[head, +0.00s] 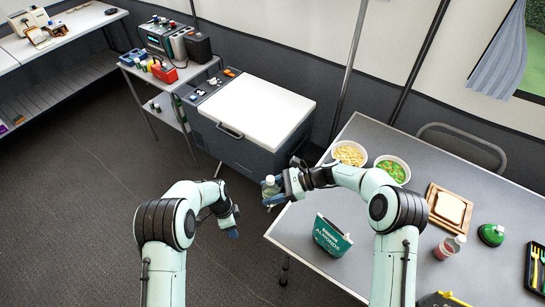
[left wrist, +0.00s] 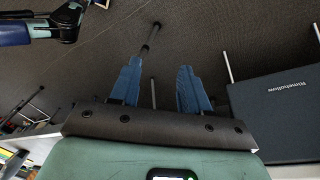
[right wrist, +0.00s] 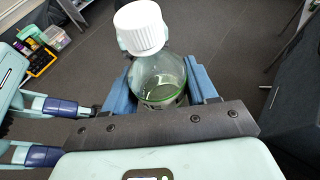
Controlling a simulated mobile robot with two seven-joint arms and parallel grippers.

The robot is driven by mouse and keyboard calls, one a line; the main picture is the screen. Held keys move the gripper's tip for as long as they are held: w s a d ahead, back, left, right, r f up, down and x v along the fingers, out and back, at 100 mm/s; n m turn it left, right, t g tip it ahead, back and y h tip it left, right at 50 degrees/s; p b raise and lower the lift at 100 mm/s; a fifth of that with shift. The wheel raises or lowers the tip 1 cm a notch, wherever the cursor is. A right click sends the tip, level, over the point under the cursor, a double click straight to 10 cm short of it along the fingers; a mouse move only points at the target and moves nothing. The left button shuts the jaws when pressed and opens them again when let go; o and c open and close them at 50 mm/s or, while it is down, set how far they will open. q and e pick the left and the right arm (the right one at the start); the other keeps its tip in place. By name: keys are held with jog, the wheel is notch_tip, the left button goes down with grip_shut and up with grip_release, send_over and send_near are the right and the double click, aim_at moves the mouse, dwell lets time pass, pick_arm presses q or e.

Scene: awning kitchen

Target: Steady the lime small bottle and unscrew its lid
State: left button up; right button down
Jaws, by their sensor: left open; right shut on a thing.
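The lime small bottle (right wrist: 158,78) is clear with greenish contents and a white screw lid (right wrist: 140,27). My right gripper (right wrist: 162,88) is shut on its body, with one blue finger on each side. In the head view the bottle (head: 270,187) is held just past the left edge of the table, off the tabletop. The lid is on the bottle and free of any finger. My left gripper (head: 234,226) is open and empty, lower and to the left of the bottle, over the floor. Its blue fingers (left wrist: 155,88) stand apart in the left wrist view.
The grey table (head: 310,240) holds an almonds bag (head: 332,236), two bowls (head: 349,153), a bread board (head: 449,208), a jar (head: 449,247) and a green object (head: 491,234). A white-lidded cooler (head: 256,110) stands behind. Floor between the arms is clear.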

pick_arm(q)
jog(key=w+d+r+m, duration=0.3)
jog(key=d+r+m, duration=0.1)
jog(key=r, duration=0.3)
jog(key=w+d+r+m, duration=0.3)
jog(key=w+r+m, duration=0.1)
jog(key=r, duration=0.4)
notch_tip(320, 180, up, 16)
jog(key=m+t+y, duration=0.1)
jog(key=m, duration=0.6)
send_over(273, 178)
jog(key=shift+f, duration=3.95)
grip_shut()
